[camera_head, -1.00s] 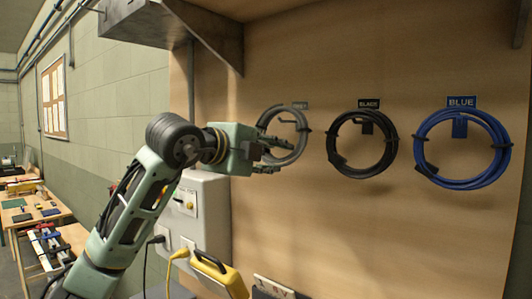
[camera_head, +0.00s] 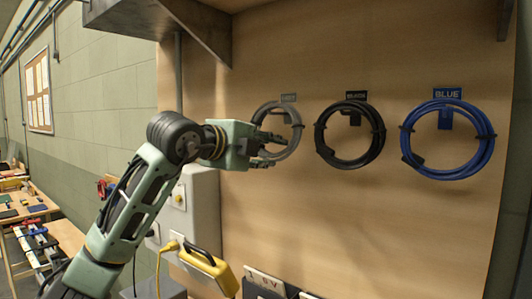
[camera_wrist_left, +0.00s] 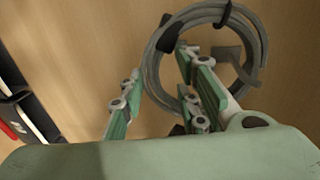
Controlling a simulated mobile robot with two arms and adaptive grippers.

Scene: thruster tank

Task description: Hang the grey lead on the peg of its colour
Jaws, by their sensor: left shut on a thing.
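The grey lead (camera_head: 297,138) is a coiled ring with dark ties, at the grey-labelled place on the wooden panel. My left gripper (camera_head: 274,149) reaches in from the left and is shut on the lower left part of the coil. In the left wrist view the coil (camera_wrist_left: 154,78) passes at the fingers (camera_wrist_left: 160,66). The grey peg (camera_head: 286,117) shows inside the ring, and as a grey bracket (camera_wrist_left: 228,58) in the wrist view. I cannot tell whether the ring rests on it. My right gripper is out of view.
A black lead (camera_head: 320,140) and a blue lead (camera_head: 408,150) hang to the right under their labels. A metal shelf bracket (camera_head: 200,30) juts out above my arm. A grey box (camera_head: 203,205) and a yellow case (camera_head: 213,270) sit below.

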